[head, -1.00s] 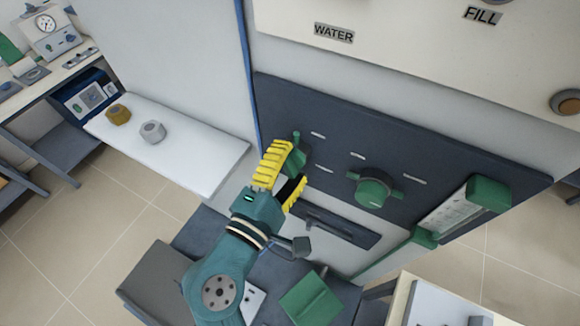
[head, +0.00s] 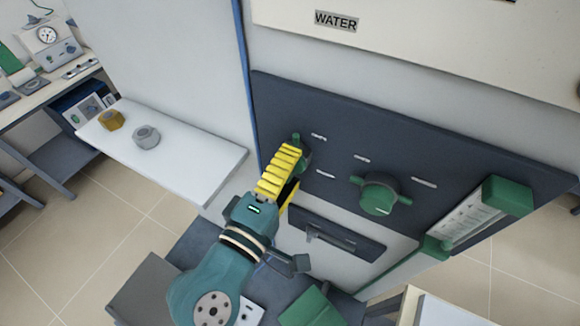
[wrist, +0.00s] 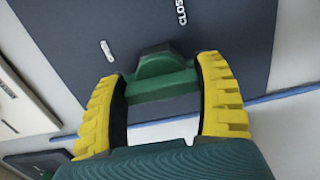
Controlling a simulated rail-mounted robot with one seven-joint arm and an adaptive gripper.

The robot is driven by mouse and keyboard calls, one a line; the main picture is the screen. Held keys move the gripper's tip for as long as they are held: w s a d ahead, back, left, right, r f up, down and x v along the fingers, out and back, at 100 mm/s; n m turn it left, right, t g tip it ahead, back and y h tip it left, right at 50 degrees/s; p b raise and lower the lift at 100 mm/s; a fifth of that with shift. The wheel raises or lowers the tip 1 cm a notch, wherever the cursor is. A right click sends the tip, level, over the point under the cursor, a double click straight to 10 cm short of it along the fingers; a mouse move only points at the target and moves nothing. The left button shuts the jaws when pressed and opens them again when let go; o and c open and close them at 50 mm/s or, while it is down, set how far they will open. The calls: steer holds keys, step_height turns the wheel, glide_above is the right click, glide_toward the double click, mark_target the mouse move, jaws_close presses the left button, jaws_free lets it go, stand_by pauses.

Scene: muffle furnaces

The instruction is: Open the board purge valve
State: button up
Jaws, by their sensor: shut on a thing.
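A dark board (head: 335,127) on the furnace front carries a green valve (head: 303,155) at its left end. Its text is too small to read in the head view. My gripper (head: 293,165) reaches this valve from below, with yellow ribbed fingers that partly hide it. In the wrist view the two fingers of my gripper (wrist: 165,80) are on either side of the green valve handle (wrist: 160,87) and shut on it. The handle lies across between them. Part of a label starting "CLOS" (wrist: 181,12) shows above it on the board.
A second green valve (head: 379,194) sits to the right, then a green-ended gauge (head: 480,220). A dark plate with a bar handle (head: 340,238) is below. A white shelf (head: 190,165) at left holds a brass piece (head: 111,120) and a grey piece (head: 146,137).

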steer(key=o, duration=1.2)
steer(key=v, duration=1.2)
steer(key=shift+r, duration=0.1)
